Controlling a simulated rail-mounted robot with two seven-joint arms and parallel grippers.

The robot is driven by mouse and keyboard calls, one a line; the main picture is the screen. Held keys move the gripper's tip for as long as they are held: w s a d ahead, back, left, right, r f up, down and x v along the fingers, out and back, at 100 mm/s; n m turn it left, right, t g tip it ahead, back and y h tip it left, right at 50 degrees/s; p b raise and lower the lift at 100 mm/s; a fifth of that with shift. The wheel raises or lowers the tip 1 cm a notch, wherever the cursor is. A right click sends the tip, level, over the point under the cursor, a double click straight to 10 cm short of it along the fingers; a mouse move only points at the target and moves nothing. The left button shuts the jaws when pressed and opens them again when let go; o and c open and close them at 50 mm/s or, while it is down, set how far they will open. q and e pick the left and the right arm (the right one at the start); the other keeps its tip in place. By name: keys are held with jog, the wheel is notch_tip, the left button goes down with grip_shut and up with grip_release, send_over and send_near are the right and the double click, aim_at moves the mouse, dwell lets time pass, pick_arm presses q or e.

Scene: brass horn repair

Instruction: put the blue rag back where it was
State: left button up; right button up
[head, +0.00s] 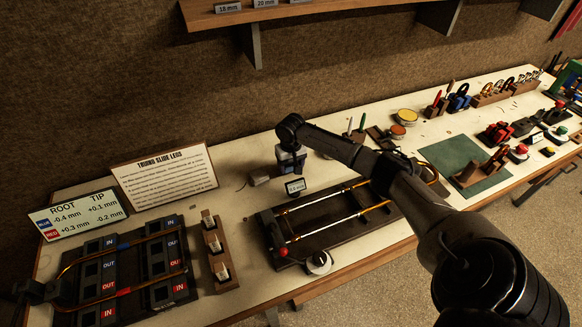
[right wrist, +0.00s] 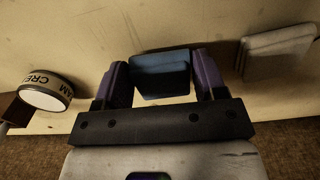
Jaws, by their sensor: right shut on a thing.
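The blue rag (right wrist: 160,75) is a folded block between the two purple fingers of my right gripper (right wrist: 160,82) in the right wrist view. The gripper is shut on it. In the head view my right gripper (head: 291,160) is over the back of the bench, behind the slide fixture, and the rag is hard to make out there. I cannot tell whether the rag touches the bench. A dark part at the lower left edge of the head view looks like my left arm's end; its fingers are not clear.
A cream jar (right wrist: 45,92) stands on the other side. The slide fixture (head: 335,222) is in front. The sign (head: 165,178) stands to the left.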

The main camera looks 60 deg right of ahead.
aim_at(291, 165)
jog(key=shift+f, duration=0.4)
jog(key=o, duration=0.8)
jog(key=shift+f, duration=0.15)
jog(key=shift+o, duration=0.2)
notch_tip(291, 165, up, 12)
jog(key=p, duration=0.1)
jog(key=shift+r+p, duration=0.2)
jog(key=shift+p, duration=0.2)
